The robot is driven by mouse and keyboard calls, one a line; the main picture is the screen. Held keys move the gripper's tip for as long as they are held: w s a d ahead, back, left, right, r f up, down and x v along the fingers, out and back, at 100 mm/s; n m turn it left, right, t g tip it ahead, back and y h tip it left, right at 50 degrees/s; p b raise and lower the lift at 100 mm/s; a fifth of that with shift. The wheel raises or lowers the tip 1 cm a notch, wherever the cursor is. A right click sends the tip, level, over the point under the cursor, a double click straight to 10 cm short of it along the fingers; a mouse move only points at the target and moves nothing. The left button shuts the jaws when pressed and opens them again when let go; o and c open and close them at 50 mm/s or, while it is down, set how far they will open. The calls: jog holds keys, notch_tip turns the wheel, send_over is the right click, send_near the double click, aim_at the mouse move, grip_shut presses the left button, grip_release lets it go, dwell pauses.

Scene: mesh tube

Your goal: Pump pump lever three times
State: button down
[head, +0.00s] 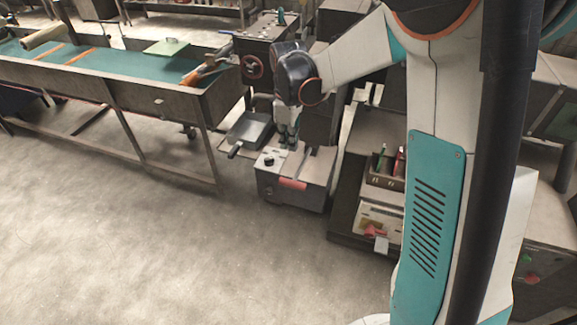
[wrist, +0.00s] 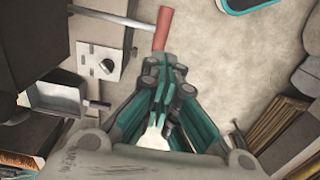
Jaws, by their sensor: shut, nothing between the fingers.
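The pump lever has a red grip (head: 293,184), low at the front of a grey pump box (head: 318,192) on the floor. In the wrist view the red grip (wrist: 163,29) is at the top centre, just beyond the fingertips. The gripper's teal fingers are together and empty. In the head view my gripper (head: 287,138) hangs over the rear of the box, pointing down. I cannot tell whether the fingers touch the lever.
A grey pan with a dark handle (head: 249,130) is left of the box; it also shows in the wrist view (wrist: 57,97). A long table with a green top (head: 100,62) stands at the left. A machine (head: 380,215) is close on the right. The front floor is clear.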

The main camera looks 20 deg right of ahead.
aim_at(289, 180)
dwell(0.4)
notch_tip(289, 180, down, 14)
jog(key=b, duration=0.3)
jog(key=shift+r, duration=0.1)
dwell(0.3)
